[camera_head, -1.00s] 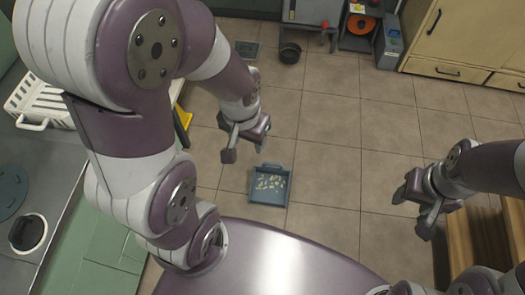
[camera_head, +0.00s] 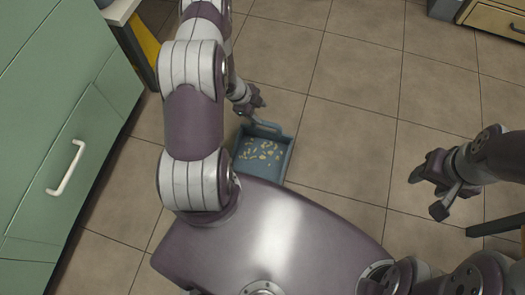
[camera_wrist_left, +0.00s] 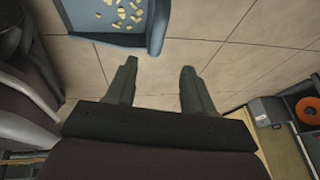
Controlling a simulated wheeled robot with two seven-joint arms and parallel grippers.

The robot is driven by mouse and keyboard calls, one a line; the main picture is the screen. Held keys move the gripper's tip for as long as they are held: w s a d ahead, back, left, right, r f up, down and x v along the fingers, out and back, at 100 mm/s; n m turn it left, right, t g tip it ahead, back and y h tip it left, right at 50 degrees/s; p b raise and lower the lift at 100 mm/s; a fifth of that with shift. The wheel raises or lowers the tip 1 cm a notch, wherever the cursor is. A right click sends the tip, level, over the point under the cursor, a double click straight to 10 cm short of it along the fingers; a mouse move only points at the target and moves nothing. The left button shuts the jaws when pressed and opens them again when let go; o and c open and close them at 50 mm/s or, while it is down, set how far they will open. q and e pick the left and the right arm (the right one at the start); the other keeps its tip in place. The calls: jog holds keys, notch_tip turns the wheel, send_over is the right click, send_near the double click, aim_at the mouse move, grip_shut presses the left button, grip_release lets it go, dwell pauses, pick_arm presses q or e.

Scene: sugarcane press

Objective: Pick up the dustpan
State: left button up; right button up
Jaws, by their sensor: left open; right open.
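The blue dustpan (camera_head: 266,170) lies on the tiled floor just in front of my base, with several pale yellow pieces in it. It also shows in the left wrist view (camera_wrist_left: 120,39), at the top left. My left gripper (camera_head: 250,107) is low at the dustpan's far, handle side. In the left wrist view its two fingers (camera_wrist_left: 157,66) are apart with nothing between them. I cannot tell whether it touches the handle, which my gripper partly hides. My right gripper (camera_head: 426,193) is open and empty, well to the right of the dustpan.
A green cabinet (camera_head: 50,130) with a white handle stands on the left. A wooden drawer unit (camera_head: 495,18) is at the far top right. In the wrist view an orange disc (camera_wrist_left: 308,108) sits in equipment at the right. The floor to the right of the dustpan is clear.

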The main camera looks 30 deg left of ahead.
aim_at(268, 123)
pick_arm(q)
jog(key=b+x, duration=0.3)
jog(key=x, duration=0.3)
jog(key=shift+f+b, duration=0.15)
jog(key=shift+b, duration=0.15)
jog(key=b+x, duration=0.4)
jog(key=x, duration=0.1)
jog(key=shift+s+a+f+b, duration=0.1)
jog(key=shift+s+a+b, duration=0.05)
jog(key=shift+s+b, duration=0.2)
jog(key=shift+w+f, duration=0.1)
jog(key=shift+c, duration=0.3)
grip_shut()
